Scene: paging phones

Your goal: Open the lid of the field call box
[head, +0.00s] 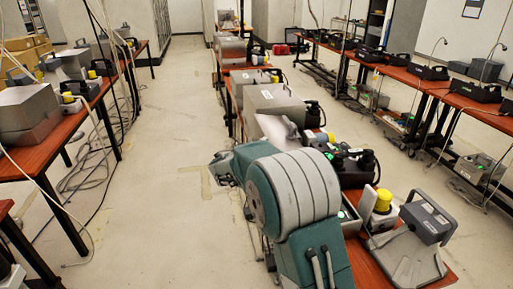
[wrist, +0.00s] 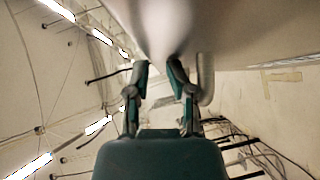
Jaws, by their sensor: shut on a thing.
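My gripper (wrist: 160,78) is in the wrist view, its two teal-and-grey fingers closed around the lower edge of a smooth pale panel (wrist: 164,35). The panel looks like the lid of the field call box, but it is blurred and too close to be sure. In the head view a pale, tilted panel (head: 280,131) shows just beyond my arm, beside a grey box (head: 272,100) on the middle table. My arm hides the fingers there and whatever lies under the panel.
The middle red-brown table (head: 440,277) carries a black phone (head: 352,168), a yellow-capped unit (head: 381,207) and a grey device with a handle (head: 427,217). Grey boxes (head: 28,110) stand on the left table. The floor aisle (head: 165,150) is clear.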

